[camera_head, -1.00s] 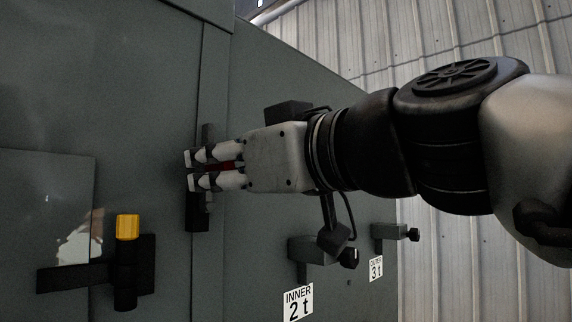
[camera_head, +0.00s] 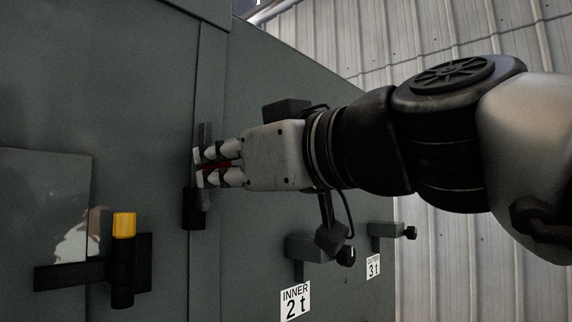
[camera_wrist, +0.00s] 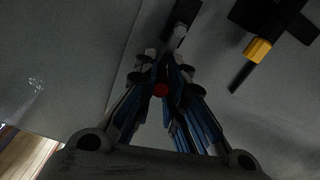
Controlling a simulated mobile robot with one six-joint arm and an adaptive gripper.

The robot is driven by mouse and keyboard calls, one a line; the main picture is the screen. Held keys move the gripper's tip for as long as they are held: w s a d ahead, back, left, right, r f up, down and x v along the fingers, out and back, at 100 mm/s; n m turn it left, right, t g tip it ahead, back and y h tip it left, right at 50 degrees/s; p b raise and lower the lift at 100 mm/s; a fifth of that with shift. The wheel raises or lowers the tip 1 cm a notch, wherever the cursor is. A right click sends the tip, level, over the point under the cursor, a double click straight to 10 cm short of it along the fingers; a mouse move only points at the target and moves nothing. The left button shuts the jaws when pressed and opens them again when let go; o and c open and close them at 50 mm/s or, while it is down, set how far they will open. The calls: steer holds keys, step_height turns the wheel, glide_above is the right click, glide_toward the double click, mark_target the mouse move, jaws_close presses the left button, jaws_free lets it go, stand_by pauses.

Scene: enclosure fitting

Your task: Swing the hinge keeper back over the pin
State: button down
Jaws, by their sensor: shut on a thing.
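The hinge hardware is a dark upright bar (camera_head: 205,132) with a black block (camera_head: 193,209) below it, on the grey enclosure by a vertical seam. A red piece (camera_head: 226,163) stands out there between the fingers of my gripper (camera_head: 199,166). I take it as the hinge keeper's grip; the join is hidden by the fingers. My gripper is shut on it. In the wrist view the red end (camera_wrist: 161,90) sits between the fingers, with the dark bar (camera_wrist: 181,22) beyond. I cannot make out the pin at this hinge.
A yellow-capped black fitting (camera_head: 123,226) is on the panel at lower left; its cap (camera_wrist: 257,50) also shows in the wrist view. Grey clamps with black knobs (camera_head: 346,256) (camera_head: 410,233) stand below my arm, near the "INNER 2" (camera_head: 294,301) and "3" (camera_head: 373,267) labels.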

steer(key=shift+s+a+b, duration=0.1)
steer(key=shift+b, duration=0.35)
steer(key=s+a+f+n+b, duration=0.3)
steer(key=f+n+b, duration=0.2)
steer(key=n+b, duration=1)
steer(key=shift+s+n, duration=0.2)
steer(key=shift+n, duration=1.3)
